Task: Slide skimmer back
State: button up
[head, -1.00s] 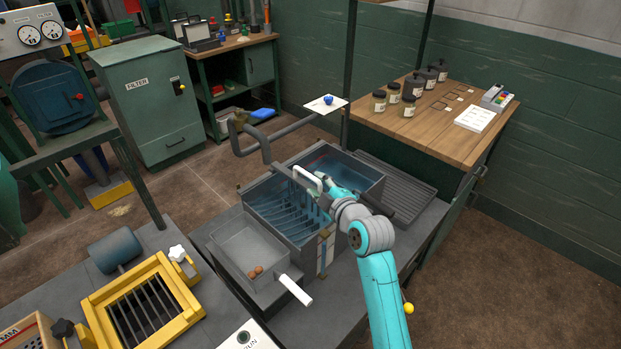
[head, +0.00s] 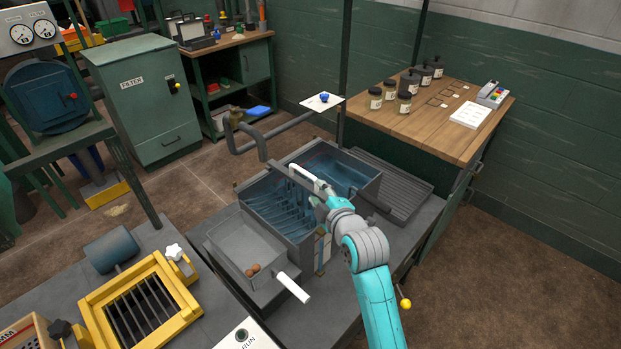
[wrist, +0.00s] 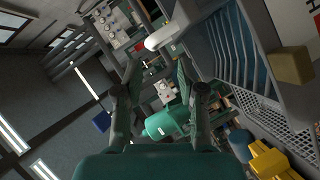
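The skimmer appears to be the dark bar across the water tank (head: 262,207), with a white handle (head: 304,178) on it; I cannot make out its full shape. The tank has slanted ribs in its near bay and blue water in its far bay. My gripper (head: 326,196) is over the tank, close by the handle, and partly hidden by my wrist in the head view. In the wrist view the fingers (wrist: 157,78) stand apart with nothing between them. The white handle (wrist: 165,31) lies just beyond the fingertips there; I cannot tell whether they touch it.
A grey tray (head: 240,250) with brown balls and a white-handled lever (head: 292,287) stand at the tank's near side. A pipe (head: 262,140) bends up behind it. A ribbed drainboard (head: 400,185) lies right. A wooden bench (head: 440,125) with jars stands beyond.

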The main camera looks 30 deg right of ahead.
aim_at(305, 173)
jog(key=w+h, duration=0.1)
jog(key=w, duration=0.2)
jog(key=w+h, duration=0.2)
jog(key=w, duration=0.2)
jog(key=w+d+f+h, duration=0.1)
jog(key=w+h, duration=0.1)
jog(key=w, duration=0.1)
jog(key=shift+w, duration=0.2)
dwell(0.5)
grip_shut()
